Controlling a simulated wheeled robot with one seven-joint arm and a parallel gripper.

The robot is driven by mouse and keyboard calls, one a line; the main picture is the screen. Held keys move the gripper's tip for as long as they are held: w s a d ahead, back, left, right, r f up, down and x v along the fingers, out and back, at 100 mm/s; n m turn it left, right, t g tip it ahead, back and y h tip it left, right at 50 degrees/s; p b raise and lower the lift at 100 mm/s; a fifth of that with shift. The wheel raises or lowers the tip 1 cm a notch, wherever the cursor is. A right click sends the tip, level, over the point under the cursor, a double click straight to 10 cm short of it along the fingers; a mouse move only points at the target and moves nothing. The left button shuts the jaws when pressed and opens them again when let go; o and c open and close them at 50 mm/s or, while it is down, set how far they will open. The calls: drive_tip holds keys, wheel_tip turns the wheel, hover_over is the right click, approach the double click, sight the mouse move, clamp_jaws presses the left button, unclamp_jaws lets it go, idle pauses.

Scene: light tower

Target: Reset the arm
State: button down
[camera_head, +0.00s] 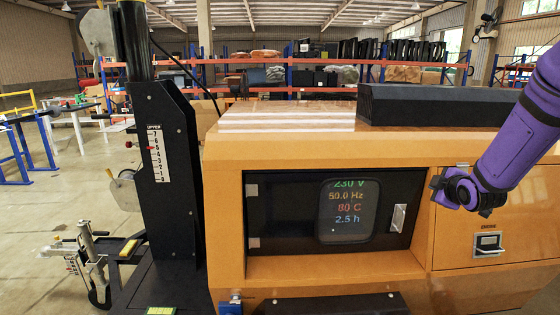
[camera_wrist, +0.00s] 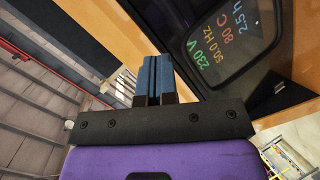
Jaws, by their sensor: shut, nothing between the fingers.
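My gripper (camera_wrist: 155,70) shows in the wrist view with its two blue-padded fingers pressed together and nothing between them. Its black base and the purple part of my arm fill the bottom of that view. In the head view my purple arm comes in from the right edge, in front of the orange light tower housing (camera_head: 225,210). Its dark end is to the right of the display window and above the drawer-like panel with a latch (camera_head: 488,243). I cannot make out the fingers clearly there.
The display (camera_head: 348,212) reads 230 V, 50.0 Hz, 80 C and 2.5 h; it is tilted in the wrist view (camera_wrist: 235,45). A black mast (camera_head: 165,180) with a scale stands at left. A dark block (camera_head: 435,106) lies on top. Shelves (camera_head: 300,75) stand behind.

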drive_tip(key=s+a+r+m+g, duration=0.2)
drive_tip(key=s+a+r+m, duration=0.2)
drive_tip(key=s+r, duration=0.4)
drive_tip(key=s+a+r+m+g, duration=0.1)
drive_tip(key=s+a+m+g, duration=0.1)
drive_tip(key=s, duration=0.8)
drive_tip(key=s+a+r+m+g, duration=0.2)
drive_tip(key=s+a+m, duration=0.1)
drive_tip(key=s, duration=0.6)
drive_tip(key=s+a+r+m+g+y, duration=0.1)
drive_tip(key=s+a+r+m+g, duration=0.1)
drive_tip(key=s, duration=0.8)
drive_tip(key=shift+s+a+r+m, duration=0.25)
drive_tip(key=shift+a+m, duration=0.45)
drive_tip(key=shift+a, duration=0.45)
